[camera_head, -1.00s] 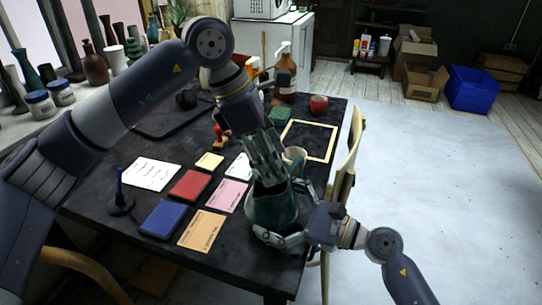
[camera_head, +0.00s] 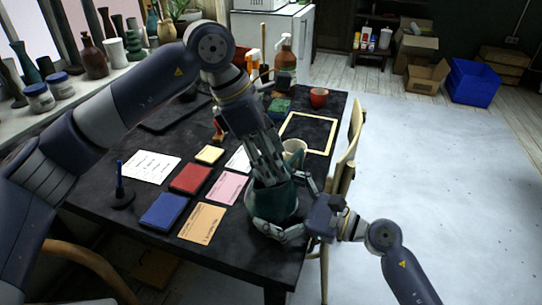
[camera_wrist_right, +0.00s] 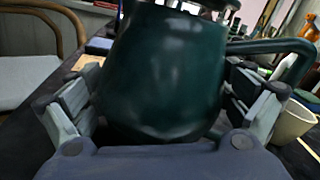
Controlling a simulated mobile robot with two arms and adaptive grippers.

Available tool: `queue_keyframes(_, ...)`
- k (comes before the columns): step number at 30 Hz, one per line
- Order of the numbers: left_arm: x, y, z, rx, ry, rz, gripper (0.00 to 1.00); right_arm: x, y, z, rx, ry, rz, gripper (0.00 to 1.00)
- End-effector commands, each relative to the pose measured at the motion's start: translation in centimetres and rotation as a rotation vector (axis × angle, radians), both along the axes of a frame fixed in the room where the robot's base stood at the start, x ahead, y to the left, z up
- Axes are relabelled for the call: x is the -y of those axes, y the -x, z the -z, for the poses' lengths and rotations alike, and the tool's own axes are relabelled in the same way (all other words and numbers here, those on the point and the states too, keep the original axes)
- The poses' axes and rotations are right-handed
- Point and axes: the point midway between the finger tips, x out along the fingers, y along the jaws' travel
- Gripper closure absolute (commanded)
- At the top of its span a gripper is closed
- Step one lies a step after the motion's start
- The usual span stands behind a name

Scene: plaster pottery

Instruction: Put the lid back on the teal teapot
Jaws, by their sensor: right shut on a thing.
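The teal teapot (camera_head: 275,201) stands near the right front edge of the dark table. It also fills the middle of the right wrist view (camera_wrist_right: 165,75), with its handle (camera_wrist_right: 270,46) to the right. My right gripper (camera_head: 278,214) is shut on the teapot's body, one finger on each side. My left gripper (camera_head: 268,181) points down at the teapot's mouth from above; its fingertips are at the rim. Those fingers hide most of the mouth. I cannot make out the lid, nor whether the left fingers hold it.
A pale cup (camera_head: 294,150) stands close behind the teapot. Left of it lie a pink card (camera_head: 226,188), an orange card (camera_head: 201,222), a red book (camera_head: 191,179) and a blue book (camera_head: 163,211). A wooden chair (camera_head: 350,160) stands at the table's right edge.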

Motion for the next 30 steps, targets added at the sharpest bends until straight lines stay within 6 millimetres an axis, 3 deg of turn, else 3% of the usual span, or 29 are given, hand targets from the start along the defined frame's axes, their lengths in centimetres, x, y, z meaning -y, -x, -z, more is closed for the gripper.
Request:
queue_keyframes(20,0.0,0.0,1.4,0.0,0.0,0.0,0.65,0.0,0.0,0.1,0.0,0.002,-0.001,0.48)
queue_keyframes(21,0.0,0.0,1.4,0.0,0.0,0.0,0.34,0.0,0.0,0.1,0.0,0.002,-0.001,0.48)
queue_keyframes(23,0.0,0.0,1.4,-0.001,0.0,0.0,0.2,0.0,0.0,0.1,0.0,0.002,-0.001,0.48)
queue_keyframes(30,0.0,0.0,1.4,0.0,0.0,0.0,0.17,0.0,0.0,0.1,0.0,0.002,-0.001,0.48)
